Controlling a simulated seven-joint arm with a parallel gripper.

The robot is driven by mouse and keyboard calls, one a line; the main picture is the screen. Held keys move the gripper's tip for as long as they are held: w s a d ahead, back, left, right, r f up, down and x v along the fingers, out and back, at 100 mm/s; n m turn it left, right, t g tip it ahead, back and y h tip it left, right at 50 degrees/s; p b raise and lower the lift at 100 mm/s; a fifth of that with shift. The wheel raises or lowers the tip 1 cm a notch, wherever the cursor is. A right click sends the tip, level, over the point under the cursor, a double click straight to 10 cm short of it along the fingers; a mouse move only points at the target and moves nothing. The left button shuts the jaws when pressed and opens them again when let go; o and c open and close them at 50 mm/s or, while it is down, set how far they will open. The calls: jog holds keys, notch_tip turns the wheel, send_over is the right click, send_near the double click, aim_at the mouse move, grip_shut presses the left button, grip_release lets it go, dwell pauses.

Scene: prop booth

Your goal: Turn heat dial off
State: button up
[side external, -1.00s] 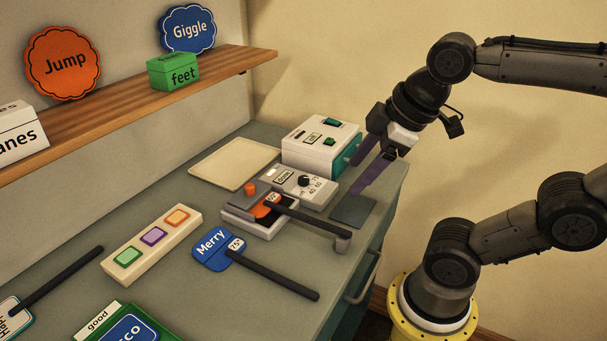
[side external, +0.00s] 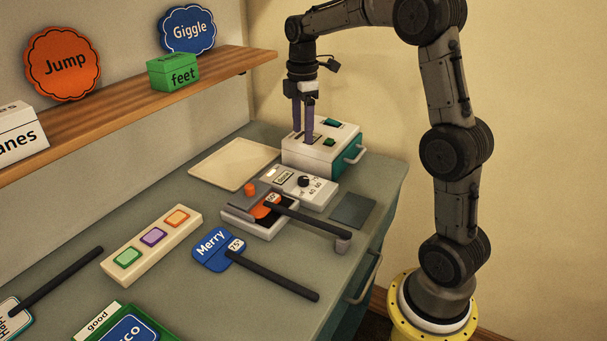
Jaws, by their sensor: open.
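The heat dial (side external: 304,180) is a small black knob on a light grey control box (side external: 317,198) in the middle of the counter. Numbers are printed around it; its exact setting is too small to read. My gripper (side external: 302,135) points straight down with its purple fingers apart and empty. It is behind the dial in the picture, over or at the top of a white and teal box (side external: 318,160). I cannot tell whether the fingertips touch that box.
An orange-knobbed press (side external: 247,205) holds an orange sign with a black handle reaching right. A cream tray (side external: 215,168) lies left of the white box. A dark pad (side external: 353,209) lies right. A blue Merry sign (side external: 211,250) and a three-button panel (side external: 140,258) are in front.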

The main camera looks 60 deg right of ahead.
aim_at(303, 178)
notch_tip(303, 178, down, 14)
jog(key=shift+r, duration=0.15)
dwell(0.4)
grip_shut()
